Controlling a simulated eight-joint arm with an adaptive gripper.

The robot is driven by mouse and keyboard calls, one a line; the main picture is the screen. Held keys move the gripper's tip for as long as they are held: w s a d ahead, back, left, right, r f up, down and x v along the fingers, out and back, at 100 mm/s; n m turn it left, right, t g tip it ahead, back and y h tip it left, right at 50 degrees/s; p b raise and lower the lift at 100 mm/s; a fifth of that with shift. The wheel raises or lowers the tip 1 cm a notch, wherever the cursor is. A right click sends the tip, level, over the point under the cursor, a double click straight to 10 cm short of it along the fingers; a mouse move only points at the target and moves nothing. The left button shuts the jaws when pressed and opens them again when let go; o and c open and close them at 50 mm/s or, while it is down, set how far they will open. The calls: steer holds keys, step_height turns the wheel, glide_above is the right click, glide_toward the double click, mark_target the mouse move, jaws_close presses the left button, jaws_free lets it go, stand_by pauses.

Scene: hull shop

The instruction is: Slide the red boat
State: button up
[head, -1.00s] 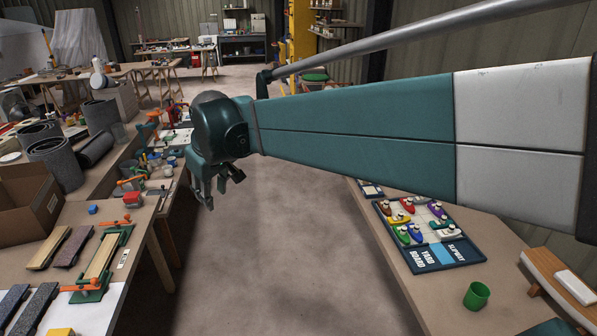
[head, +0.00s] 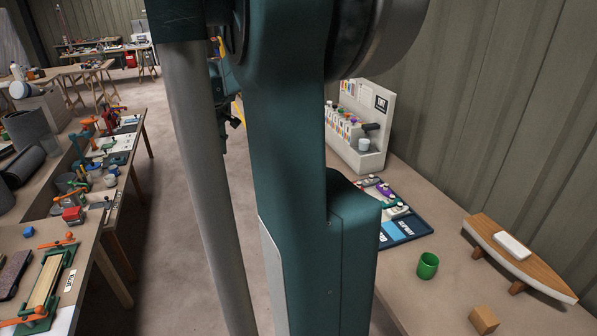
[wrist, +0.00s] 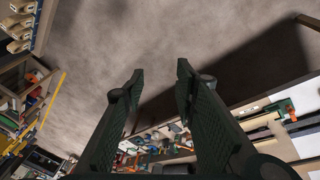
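In the head view the yard board (head: 417,229), dark blue with a light blue strip, lies on the right-hand table. My arm covers its left part. A purple boat (head: 385,190) and a pale boat (head: 397,211) show on its visible part. I cannot see the red boat in either current view; the covered part of the board is hidden. My gripper (wrist: 160,71) is open and empty in the wrist view, its two dark green fingers well apart above bare floor. In the head view only a bit of it shows behind my arm, away from the board.
A green cup (head: 427,266), a wooden block (head: 484,319) and a wooden boat model (head: 515,262) stand on the right-hand table. A white display rack (head: 358,130) stands behind the board. The left bench (head: 92,250) holds clamps and blocks. Bare floor lies between.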

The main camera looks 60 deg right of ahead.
steer(key=s+d+f+g, duration=0.1)
steer(key=s+d+f, duration=0.3)
steer(key=d, duration=0.7)
steer(key=s+d+f, duration=0.3)
steer(key=s+d, duration=0.1)
steer(key=d, duration=0.6)
steer(key=s+d+f+g, duration=0.1)
steer(key=s+d+f, duration=0.3)
steer(key=d, duration=0.7)
steer(key=s+d+f, duration=0.5)
steer(key=s+d, duration=0.2)
steer(key=s, duration=0.2)
steer(key=s+d+f+y, duration=0.1)
steer(key=s+d+f, duration=0.5)
steer(key=s+d, duration=0.2)
steer(key=s+d+f+y, duration=0.1)
steer(key=s+d+f, duration=0.5)
steer(key=s, duration=0.4)
steer(key=shift+s+d+f+g, duration=0.1)
steer(key=shift+s+d+g, duration=0.05)
steer(key=shift+d, duration=0.25)
steer(key=shift+s+d+g, duration=0.1)
steer(key=shift+d+g, duration=0.05)
steer(key=shift+d, duration=0.25)
steer(key=shift+f, duration=0.1)
steer(key=shift+f, duration=3.8)
jaws_close()
